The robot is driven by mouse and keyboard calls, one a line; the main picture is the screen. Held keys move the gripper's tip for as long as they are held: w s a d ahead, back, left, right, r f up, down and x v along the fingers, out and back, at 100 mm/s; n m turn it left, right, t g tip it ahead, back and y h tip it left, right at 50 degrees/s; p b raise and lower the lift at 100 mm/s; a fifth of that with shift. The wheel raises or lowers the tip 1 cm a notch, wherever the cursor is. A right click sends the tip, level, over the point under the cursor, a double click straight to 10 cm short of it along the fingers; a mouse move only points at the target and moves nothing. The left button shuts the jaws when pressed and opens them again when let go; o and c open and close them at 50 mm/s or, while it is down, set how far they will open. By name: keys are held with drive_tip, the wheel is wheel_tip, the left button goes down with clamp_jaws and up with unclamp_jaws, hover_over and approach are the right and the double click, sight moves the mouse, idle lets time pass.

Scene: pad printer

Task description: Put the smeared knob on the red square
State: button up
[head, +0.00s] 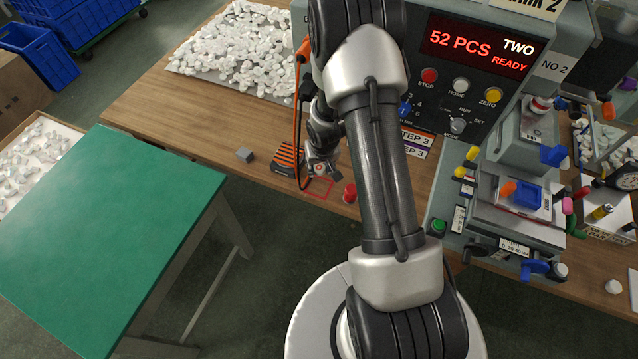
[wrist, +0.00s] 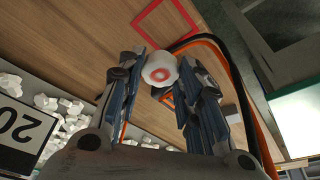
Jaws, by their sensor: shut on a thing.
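My gripper (wrist: 160,85) is shut on a white knob (wrist: 160,68) with a smeared red ring mark on its face, seen in the wrist view. In the head view my gripper (head: 321,172) is low over the wooden bench, and the knob shows only as a small pale spot between the fingers. The red square (head: 319,188) is an outline on the bench, just below my gripper in the head view. In the wrist view the red square (wrist: 166,17) lies beyond the fingertips, apart from the knob. No object is seen inside its visible part.
A red round object (head: 349,193) stands right of the square. An orange-and-black object (head: 287,158) and a grey block (head: 245,155) lie left of it. White knobs fill a tray (head: 176,66) behind. The printer (head: 441,107) stands right, a green table (head: 105,235) left.

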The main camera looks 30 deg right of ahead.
wheel_tip(320, 180, down, 8)
drive_tip(key=b, duration=0.7)
drive_tip(key=shift+f, duration=0.25)
drive_tip(key=shift+r, duration=0.15)
drive_tip(key=o, duration=0.3)
drive_tip(key=shift+f+b, duration=0.25)
drive_tip(key=shift+b, duration=0.05)
drive_tip(key=o, duration=0.5)
drive_tip(key=shift+r, duration=0.1)
